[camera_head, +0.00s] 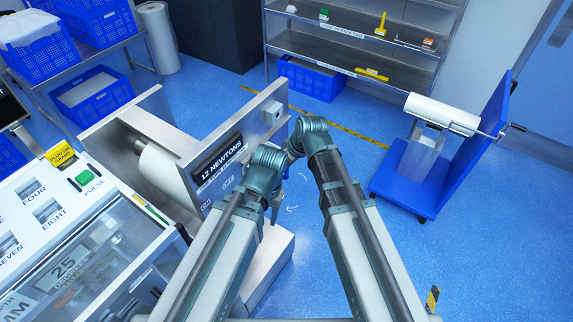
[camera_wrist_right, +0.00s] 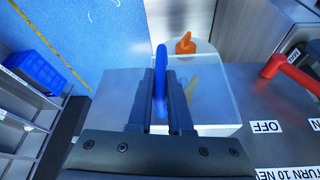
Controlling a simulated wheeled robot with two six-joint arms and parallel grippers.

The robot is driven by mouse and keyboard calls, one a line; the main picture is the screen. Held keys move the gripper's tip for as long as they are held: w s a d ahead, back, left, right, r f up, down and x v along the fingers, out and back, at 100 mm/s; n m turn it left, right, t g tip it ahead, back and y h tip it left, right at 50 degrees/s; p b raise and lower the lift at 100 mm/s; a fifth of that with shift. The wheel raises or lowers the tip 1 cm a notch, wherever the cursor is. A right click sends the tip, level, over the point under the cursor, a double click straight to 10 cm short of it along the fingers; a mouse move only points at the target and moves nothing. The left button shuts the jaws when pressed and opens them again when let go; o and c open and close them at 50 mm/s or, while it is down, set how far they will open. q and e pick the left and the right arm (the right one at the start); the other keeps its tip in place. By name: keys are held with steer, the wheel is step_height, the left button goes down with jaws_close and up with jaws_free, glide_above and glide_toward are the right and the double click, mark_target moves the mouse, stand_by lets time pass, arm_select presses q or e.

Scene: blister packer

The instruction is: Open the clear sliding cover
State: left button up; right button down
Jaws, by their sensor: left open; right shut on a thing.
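In the right wrist view, my right gripper (camera_wrist_right: 160,82) is shut on an upright blue handle (camera_wrist_right: 161,60). The handle stands at the left side of a clear cover (camera_wrist_right: 222,95). An orange knob (camera_wrist_right: 186,44) stands behind the clear panel, and a pale yellowish piece shows through it. Whether the cover has slid at all I cannot tell. In the head view, my left gripper (camera_head: 276,211) points down beside the steel panel and is open. My right gripper's jaws and the cover are hidden there behind my arms and the panel.
A steel panel marked 12 NEWTONS (camera_head: 222,160) stands left of my arms. A red handle (camera_wrist_right: 285,68) sits right of the cover, near an OFF label. A blue wheeled stand (camera_head: 470,150) with a white roll is at right. Blue floor is clear between.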

stand_by(0.3)
steer(key=w+d, duration=0.6)
steer(key=w, duration=0.4)
steer(key=shift+d, duration=0.35)
steer(key=c, duration=0.8)
jaws_free()
steer(key=shift+c, duration=0.2)
steer(key=shift+s+r, duration=0.1)
steer(key=p+v, duration=1.2)
steer(key=v, duration=0.1)
steer(key=shift+d+r+p, duration=0.2)
steer(key=shift+r+p, duration=0.05)
steer(key=shift+p, duration=0.15)
steer(key=shift+s, duration=0.1)
